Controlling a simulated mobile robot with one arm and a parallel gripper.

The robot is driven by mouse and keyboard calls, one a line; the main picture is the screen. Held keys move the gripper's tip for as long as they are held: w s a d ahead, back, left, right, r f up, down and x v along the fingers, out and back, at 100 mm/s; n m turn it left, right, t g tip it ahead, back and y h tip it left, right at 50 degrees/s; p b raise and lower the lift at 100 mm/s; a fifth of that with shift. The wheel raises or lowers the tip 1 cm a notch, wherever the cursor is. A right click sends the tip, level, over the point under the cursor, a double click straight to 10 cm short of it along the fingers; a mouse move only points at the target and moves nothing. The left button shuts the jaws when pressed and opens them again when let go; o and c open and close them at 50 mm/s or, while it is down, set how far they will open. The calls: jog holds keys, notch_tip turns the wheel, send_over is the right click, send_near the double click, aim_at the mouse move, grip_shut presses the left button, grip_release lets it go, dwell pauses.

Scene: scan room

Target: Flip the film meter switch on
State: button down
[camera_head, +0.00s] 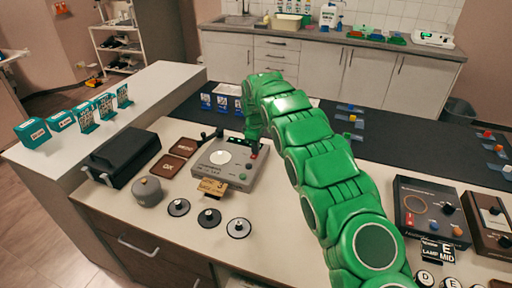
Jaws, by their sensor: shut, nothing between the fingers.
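A grey device (233,178) with a round white dial stands on the counter left of my arm. A small red part shows at its right edge, close to my gripper. A tan tag with writing stands at its front. My green arm reaches over the counter, and my gripper (256,148) points down at the device's right side, shut and empty; I cannot tell if it touches. A dark blue device (429,203) with an orange part and knobs stands at the right, with a brown-framed device (490,220) beside it. I cannot read which is the film meter; no switch position is clear.
A black case (122,157), a grey round pot (148,191), brown plaques (167,166) and several black discs (209,217) lie left and in front of the grey device. Small blue stands (206,102) are behind. Bare counter shows in front of the arm's left side.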

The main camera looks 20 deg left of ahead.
aim_at(255, 156)
jog(key=shift+s+d+f+g, duration=0.2)
jog(key=shift+s+f+g, duration=0.1)
jog(key=shift+s+f, duration=0.85)
jog(key=shift+w, duration=0.1)
jog(key=w+r, duration=0.3)
jog(key=r, duration=1.3)
jog(key=shift+w+a, duration=0.2)
jog(key=shift+a, duration=0.05)
jog(key=shift+r, duration=0.1)
jog(key=shift+s, duration=0.1)
